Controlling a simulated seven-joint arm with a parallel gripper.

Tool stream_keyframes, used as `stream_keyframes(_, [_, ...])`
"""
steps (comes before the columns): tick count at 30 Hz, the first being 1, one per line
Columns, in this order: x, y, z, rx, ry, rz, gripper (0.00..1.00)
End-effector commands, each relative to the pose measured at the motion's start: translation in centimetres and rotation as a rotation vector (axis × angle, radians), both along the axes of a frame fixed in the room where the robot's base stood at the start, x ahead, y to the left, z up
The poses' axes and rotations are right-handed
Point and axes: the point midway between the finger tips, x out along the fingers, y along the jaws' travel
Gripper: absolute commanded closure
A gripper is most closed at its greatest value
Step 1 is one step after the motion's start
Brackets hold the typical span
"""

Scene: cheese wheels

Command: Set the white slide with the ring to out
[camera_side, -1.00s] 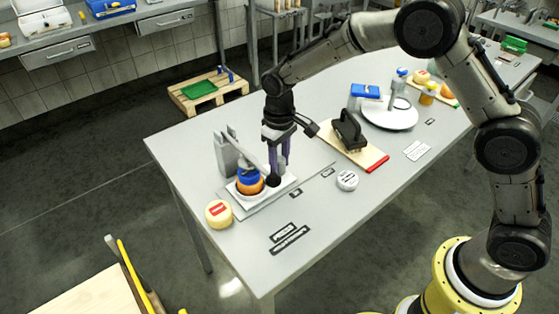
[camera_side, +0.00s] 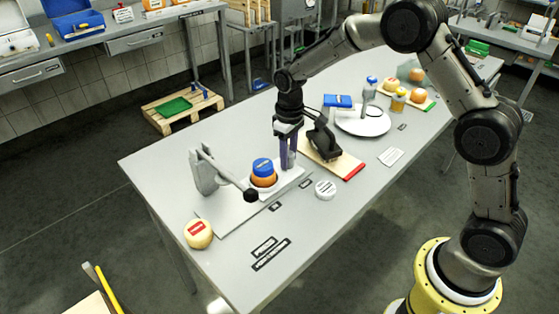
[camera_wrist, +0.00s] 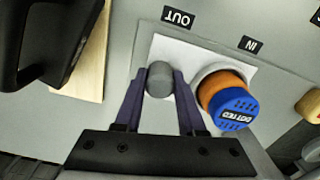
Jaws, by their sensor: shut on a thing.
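The white slide (camera_side: 294,180) lies flat on a grey base plate (camera_side: 232,216); it also shows in the wrist view (camera_wrist: 158,50). Its pale ring (camera_wrist: 212,70) surrounds the foot of an orange cheese with a blue top (camera_wrist: 232,106), also seen in the side view (camera_side: 262,167). My gripper (camera_side: 287,163) points down at the slide's right part. In the wrist view my gripper (camera_wrist: 160,90) is shut on the slide's round grey knob (camera_wrist: 160,72). The OUT label (camera_wrist: 178,17) is beside the knob's end, and the IN label (camera_wrist: 250,44) is beside the ring.
A press stand (camera_side: 204,172) with a black-knobbed lever (camera_side: 250,195) stands left of the cheese. A red-labelled cheese (camera_side: 198,234) is at the front left.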

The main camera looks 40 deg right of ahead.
Motion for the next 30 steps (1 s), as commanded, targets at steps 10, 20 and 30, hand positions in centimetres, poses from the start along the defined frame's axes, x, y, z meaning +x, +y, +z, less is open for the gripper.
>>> stream_keyframes(10, [0.1,-0.7,0.2,-0.009,-0.005,0.0,0.39])
stream_keyframes(20, [0.1,-0.4,0.1,-0.007,-0.002,0.0,0.31])
stream_keyframes(30, [0.2,-0.4,4.3,-0.005,-0.008,0.0,0.31])
